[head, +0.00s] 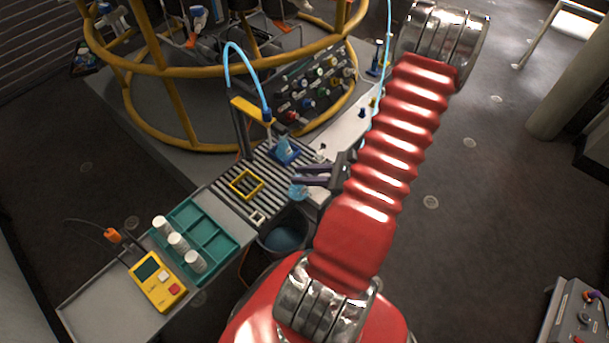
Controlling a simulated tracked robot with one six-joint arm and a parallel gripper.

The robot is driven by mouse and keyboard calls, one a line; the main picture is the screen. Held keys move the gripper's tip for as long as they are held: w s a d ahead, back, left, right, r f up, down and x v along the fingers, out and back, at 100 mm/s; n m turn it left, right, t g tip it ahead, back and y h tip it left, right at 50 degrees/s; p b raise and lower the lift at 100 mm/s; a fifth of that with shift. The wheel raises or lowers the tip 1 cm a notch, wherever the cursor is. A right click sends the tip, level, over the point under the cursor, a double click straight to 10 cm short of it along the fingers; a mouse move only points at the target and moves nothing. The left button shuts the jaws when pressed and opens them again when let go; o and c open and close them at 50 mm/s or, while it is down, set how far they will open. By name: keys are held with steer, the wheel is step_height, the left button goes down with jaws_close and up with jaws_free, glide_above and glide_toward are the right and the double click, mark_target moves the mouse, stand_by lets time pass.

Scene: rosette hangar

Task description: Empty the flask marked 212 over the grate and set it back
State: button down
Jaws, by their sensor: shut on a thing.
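My gripper (308,175), with dark purple fingers, is at the right end of the slatted grate (230,196). It is shut on a small clear flask with light blue contents (298,192), which shows just below the fingers. The fingers hide part of it, and its tilt is hard to tell. A second light blue vessel (285,146) sits in a blue holder at the grate's far end, apart from my gripper. No number is readable on either, so I cannot tell which is marked 212.
A yellow square frame (246,184) and a small white piece (257,217) lie on the grate. A dark bucket (285,238) stands in front. A green tray (208,232) with white cups and a yellow meter (158,283) are at left.

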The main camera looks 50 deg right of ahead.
steer(key=shift+r, duration=2.2)
steer(key=shift+w+a, duration=0.1)
